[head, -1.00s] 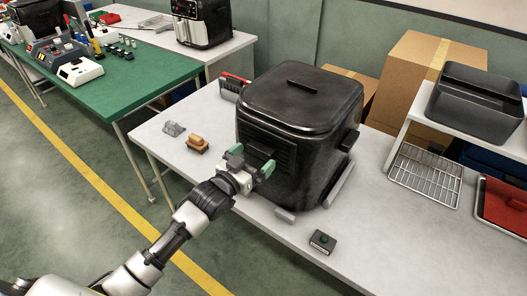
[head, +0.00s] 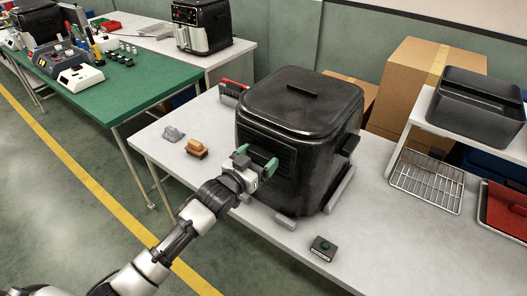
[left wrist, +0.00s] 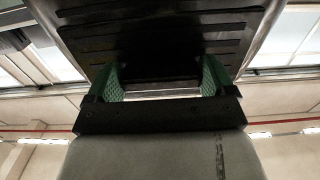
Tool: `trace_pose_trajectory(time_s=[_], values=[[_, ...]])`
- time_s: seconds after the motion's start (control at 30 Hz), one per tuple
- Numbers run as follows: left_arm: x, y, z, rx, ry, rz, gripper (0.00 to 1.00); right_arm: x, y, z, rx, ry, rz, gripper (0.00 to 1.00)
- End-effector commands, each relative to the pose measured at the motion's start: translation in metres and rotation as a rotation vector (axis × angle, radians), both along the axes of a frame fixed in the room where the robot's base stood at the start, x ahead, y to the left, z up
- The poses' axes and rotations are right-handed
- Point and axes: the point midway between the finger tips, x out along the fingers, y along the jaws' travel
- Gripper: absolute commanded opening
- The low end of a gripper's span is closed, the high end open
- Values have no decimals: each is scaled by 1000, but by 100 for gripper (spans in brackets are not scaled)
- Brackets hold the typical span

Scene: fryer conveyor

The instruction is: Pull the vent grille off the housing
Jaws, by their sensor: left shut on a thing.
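The housing (head: 322,150) is a large black fryer body standing on the pale table. The vent grille (head: 285,153) is a dark slatted panel on its front-left face; its slats also fill the top of the left wrist view (left wrist: 160,35). My left gripper (head: 257,162) is at the grille, with its green-padded fingers on either side of the grille's handle. The left wrist view shows the fingers (left wrist: 163,82) shut on it. The grille looks flush with the housing, though the gripper hides part of it. My right gripper is not in view.
A wire rack (head: 427,185) stands right. Table space left of the grille is mostly clear.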

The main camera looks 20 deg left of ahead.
Motion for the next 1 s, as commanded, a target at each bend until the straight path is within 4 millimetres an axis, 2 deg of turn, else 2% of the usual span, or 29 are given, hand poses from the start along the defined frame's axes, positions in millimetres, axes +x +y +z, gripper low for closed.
trace_pose_trajectory(time_s=[1.0], values=[[-13, 5, 0, 1, 0, 1, 51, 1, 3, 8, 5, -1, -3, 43]])
